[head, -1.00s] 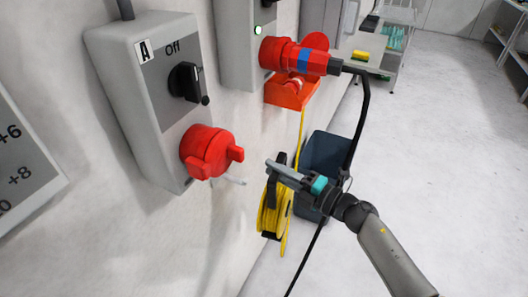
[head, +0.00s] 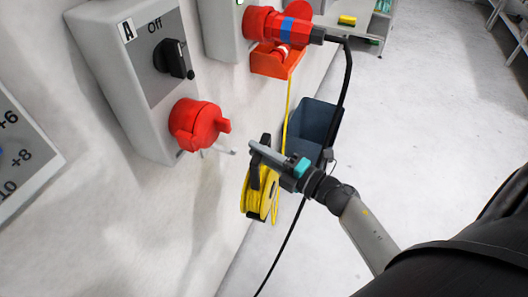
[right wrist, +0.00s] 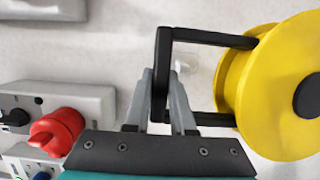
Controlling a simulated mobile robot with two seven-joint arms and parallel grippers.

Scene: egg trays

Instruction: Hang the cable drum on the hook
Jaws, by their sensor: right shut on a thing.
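The yellow cable drum (head: 258,197) hangs from its black handle in my right gripper (head: 262,152), beside the wall. In the right wrist view the fingers (right wrist: 161,103) are shut around the black handle (right wrist: 162,60), with the drum (right wrist: 243,85) to their right. A small pale hook (head: 223,149) sticks out from the wall below the red socket of box A, left of the gripper and apart from it. A small pale piece (right wrist: 186,64) on the wall, possibly the hook, shows behind the handle frame in the right wrist view. My left gripper is out of view.
The red socket (head: 199,124) juts from grey switch box A (head: 95,65) above the hook. A red plug (head: 290,28) sits in the neighbouring box, with a black cable (head: 346,90) running down behind my gripper. A dark bin (head: 315,127) stands behind. Open floor lies right.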

